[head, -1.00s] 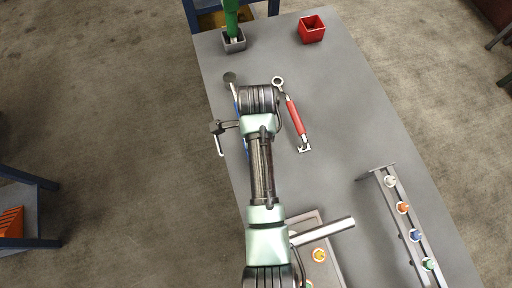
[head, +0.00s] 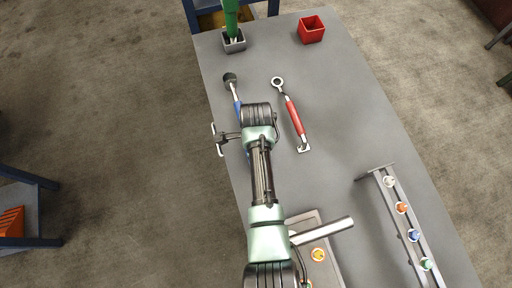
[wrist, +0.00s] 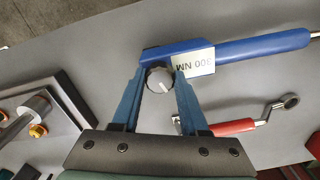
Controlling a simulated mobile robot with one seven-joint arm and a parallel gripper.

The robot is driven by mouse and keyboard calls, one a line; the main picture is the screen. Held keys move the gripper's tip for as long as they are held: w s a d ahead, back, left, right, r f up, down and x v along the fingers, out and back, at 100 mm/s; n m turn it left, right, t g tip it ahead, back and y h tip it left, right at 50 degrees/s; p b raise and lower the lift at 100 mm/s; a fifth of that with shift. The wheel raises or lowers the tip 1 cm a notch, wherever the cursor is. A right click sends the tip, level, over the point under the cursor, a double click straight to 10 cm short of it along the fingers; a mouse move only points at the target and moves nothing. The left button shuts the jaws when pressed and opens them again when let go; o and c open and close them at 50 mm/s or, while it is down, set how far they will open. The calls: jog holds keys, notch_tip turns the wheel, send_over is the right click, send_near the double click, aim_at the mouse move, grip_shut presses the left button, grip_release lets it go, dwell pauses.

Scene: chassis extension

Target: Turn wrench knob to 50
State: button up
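The blue torque wrench lies on the grey table. In the head view its shaft and part of its blue handle (head: 237,106) show, and my arm hides the rest. In the wrist view its blue body (wrist: 225,56) has a white label with upside-down print, and a round grey knob (wrist: 160,80) with a white pointer line. My gripper (wrist: 161,76) has its two blue fingers apart, one on each side of the knob. They are very close to its rim; I cannot tell whether they touch it. The knob's setting is not readable.
A red-handled wrench (head: 294,116) lies just right of the blue one. A grey box (head: 234,42) with a green tool and a red box (head: 311,30) stand at the far end. A rail with coloured knobs (head: 408,222) and a plate with a metal cylinder (head: 326,231) are nearer.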

grip_shut()
